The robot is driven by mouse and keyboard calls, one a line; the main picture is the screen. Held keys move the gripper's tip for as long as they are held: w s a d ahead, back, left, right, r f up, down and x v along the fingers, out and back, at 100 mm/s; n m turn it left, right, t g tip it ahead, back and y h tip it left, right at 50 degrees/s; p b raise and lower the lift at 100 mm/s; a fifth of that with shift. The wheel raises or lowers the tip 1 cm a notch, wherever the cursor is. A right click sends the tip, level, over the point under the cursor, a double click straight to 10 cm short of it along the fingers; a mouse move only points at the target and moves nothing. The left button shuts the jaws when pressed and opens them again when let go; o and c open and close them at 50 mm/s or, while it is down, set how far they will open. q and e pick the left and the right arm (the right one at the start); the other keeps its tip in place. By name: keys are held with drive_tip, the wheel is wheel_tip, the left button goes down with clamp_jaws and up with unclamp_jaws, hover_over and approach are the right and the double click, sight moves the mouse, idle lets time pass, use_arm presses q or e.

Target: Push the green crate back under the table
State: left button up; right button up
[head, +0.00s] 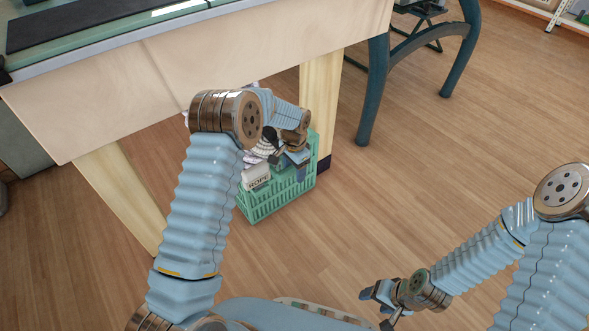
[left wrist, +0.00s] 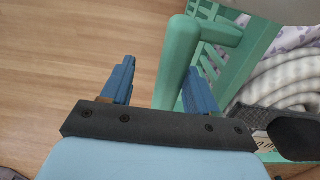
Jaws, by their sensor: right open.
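The green crate (head: 275,200) stands on the wood floor at the table's edge, its far part in the table's shade. It holds coiled rope and a white tag reading ROPE (head: 258,178). My left gripper (head: 295,160) is at the crate's right side, over its rim. In the left wrist view, my left gripper (left wrist: 158,80) is open, with the green crate's bar (left wrist: 178,65) between its fingers, nearer the right finger. A gap shows beside the left finger. My right gripper (head: 376,298) is open and empty, low at the front. My left arm hides part of the crate.
The table (head: 130,75) has a pale wooden leg (head: 322,95) right behind the crate and another leg (head: 118,190) to the left. A dark blue-grey metal frame (head: 378,90) stands at the back right. The floor in front and to the right is clear.

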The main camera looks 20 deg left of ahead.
use_arm(q)
wheel_tip(320, 180, up, 16)
drive_tip(key=p, duration=0.9)
drive_tip(key=shift+p, duration=0.3)
use_arm(e)
wheel_tip(320, 180, up, 9)
drive_tip(key=shift+s+a+r, duration=0.15)
drive_tip(key=shift+s+a, duration=0.05)
drive_tip(key=shift+a, duration=0.05)
